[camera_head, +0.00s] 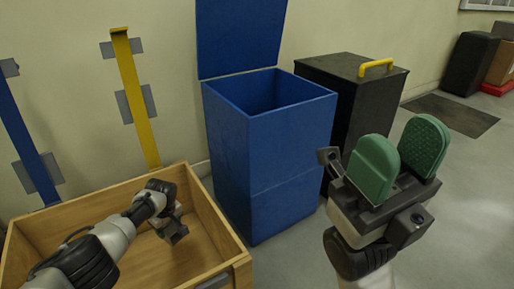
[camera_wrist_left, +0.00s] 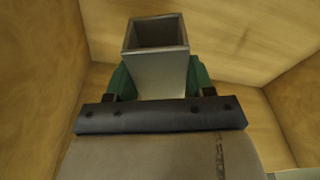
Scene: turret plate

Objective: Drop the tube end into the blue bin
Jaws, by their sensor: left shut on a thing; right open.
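The tube end (camera_wrist_left: 158,72) is a short, grey, square hollow piece. In the left wrist view it sits between the green fingers of my left gripper (camera_head: 172,226), which is shut on it. In the head view this gripper is low inside the wooden crate (camera_head: 240,262), and I cannot clearly make out the tube end there. The blue bin (camera_head: 291,172) stands right of the crate with its lid raised at the back and its top open. My right gripper (camera_head: 408,158) is open and empty, in front of the black bin, right of the blue bin.
A black bin (camera_head: 352,68) with a yellow handle stands behind and right of the blue bin. A yellow bar (camera_head: 136,95) and a blue bar (camera_head: 25,140) are on the wall behind the crate.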

